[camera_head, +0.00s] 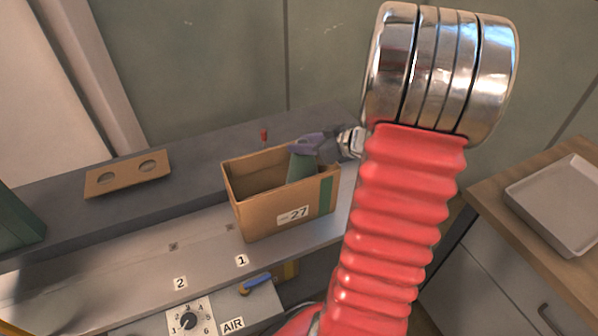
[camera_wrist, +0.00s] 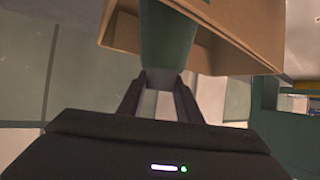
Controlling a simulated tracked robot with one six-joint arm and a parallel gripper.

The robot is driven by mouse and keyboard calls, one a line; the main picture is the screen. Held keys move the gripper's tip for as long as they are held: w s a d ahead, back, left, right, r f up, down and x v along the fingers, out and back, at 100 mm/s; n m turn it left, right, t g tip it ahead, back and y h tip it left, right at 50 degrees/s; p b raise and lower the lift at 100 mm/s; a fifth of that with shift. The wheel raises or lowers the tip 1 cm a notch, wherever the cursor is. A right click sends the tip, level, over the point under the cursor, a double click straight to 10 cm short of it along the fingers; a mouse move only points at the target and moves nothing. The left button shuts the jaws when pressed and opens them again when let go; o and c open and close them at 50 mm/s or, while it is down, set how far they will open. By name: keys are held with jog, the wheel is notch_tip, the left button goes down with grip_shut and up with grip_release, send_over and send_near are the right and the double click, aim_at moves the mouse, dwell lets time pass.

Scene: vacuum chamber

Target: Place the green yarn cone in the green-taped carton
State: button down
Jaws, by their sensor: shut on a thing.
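The green yarn cone (camera_head: 300,167) is in my gripper (camera_head: 316,142), which is shut on its upper part. The cone's lower part is inside the open carton (camera_head: 262,212), toward its right end; whether it touches the carton floor is hidden by the front wall. The carton has a green tape strip (camera_head: 327,194) on its front and a label reading 27. In the wrist view my gripper's fingers (camera_wrist: 160,95) close on the green cone (camera_wrist: 165,40), with the carton (camera_wrist: 225,38) around and beyond it.
The carton stands on a grey metal ledge (camera_head: 130,255). A cardboard piece with two holes (camera_head: 128,174) lies to the left. A green object (camera_head: 15,225) stands at the far left. A grey tray (camera_head: 560,205) sits on a wooden top at right. A control dial (camera_head: 188,320) is below.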

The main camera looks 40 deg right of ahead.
jog(key=shift+f, duration=1.65)
jog(key=shift+f, duration=1.85)
jog(key=c, duration=1.3)
grip_release()
jog(key=shift+f, duration=0.1)
send_near(303, 162)
jog(key=shift+w+d+f, duration=0.25)
jog(key=shift+d+f, duration=0.35)
jog(key=shift+w+d+f, duration=0.25)
jog(key=shift+d+f, duration=0.35)
jog(key=shift+d, duration=0.05)
